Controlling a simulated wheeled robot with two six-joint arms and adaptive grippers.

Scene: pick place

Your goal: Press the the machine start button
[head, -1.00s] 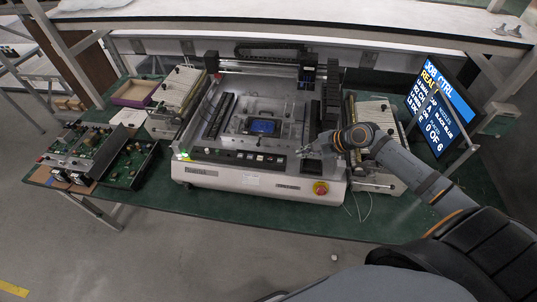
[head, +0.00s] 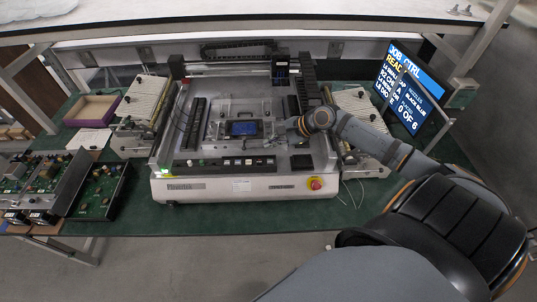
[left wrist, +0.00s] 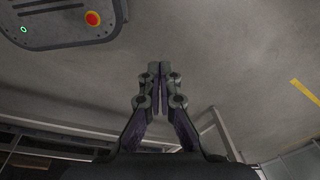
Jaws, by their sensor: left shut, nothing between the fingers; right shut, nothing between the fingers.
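The machine (head: 215,188), a grey pick-and-place unit, stands on the green bench in the head view. A dark control strip with a row of small light buttons (head: 250,162) runs along its front. I cannot read which one is the start button. A green light (head: 200,162) glows at the strip's left end. My right gripper (head: 291,125) is shut and empty over the right part of the machine bed, behind the strip. My left gripper (left wrist: 160,70) is shut and empty above the floor in the left wrist view.
A monitor (head: 411,88) with job text showing "0 OF 6" stands at the right. Feeder banks (head: 137,113) flank the machine. A purple-edged tray (head: 92,110) and circuit boards (head: 97,190) lie at the left. A shelf runs above the back of the bench.

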